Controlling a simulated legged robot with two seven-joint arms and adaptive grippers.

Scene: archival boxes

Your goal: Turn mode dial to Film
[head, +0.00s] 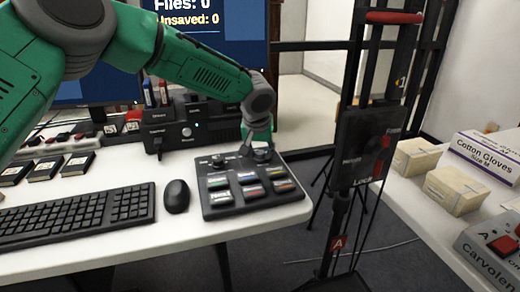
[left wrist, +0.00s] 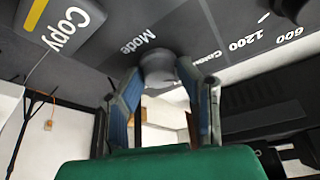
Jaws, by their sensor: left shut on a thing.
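The black control panel (head: 250,207) lies on the white desk, with several coloured-label buttons and two knobs along its back edge. The mode dial (head: 263,155) is the right knob. In the left wrist view the dial (left wrist: 158,66) is a dark round knob beside the printed word "Mode". My left gripper (head: 256,148) reaches down onto it from above, its two fingers on either side of the knob and shut on it. The fingers (left wrist: 168,82) hide part of the dial, and I cannot read its setting or see a "Film" label. My right gripper is not in view.
A mouse (head: 176,196) and keyboard (head: 80,215) lie left of the panel. A black device (head: 185,133) stands behind it, below the monitor (head: 210,30). A black stand (head: 362,140) rises right of the desk. A side table holds tan boxes (head: 455,190) and a Cotton Gloves box (head: 485,155).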

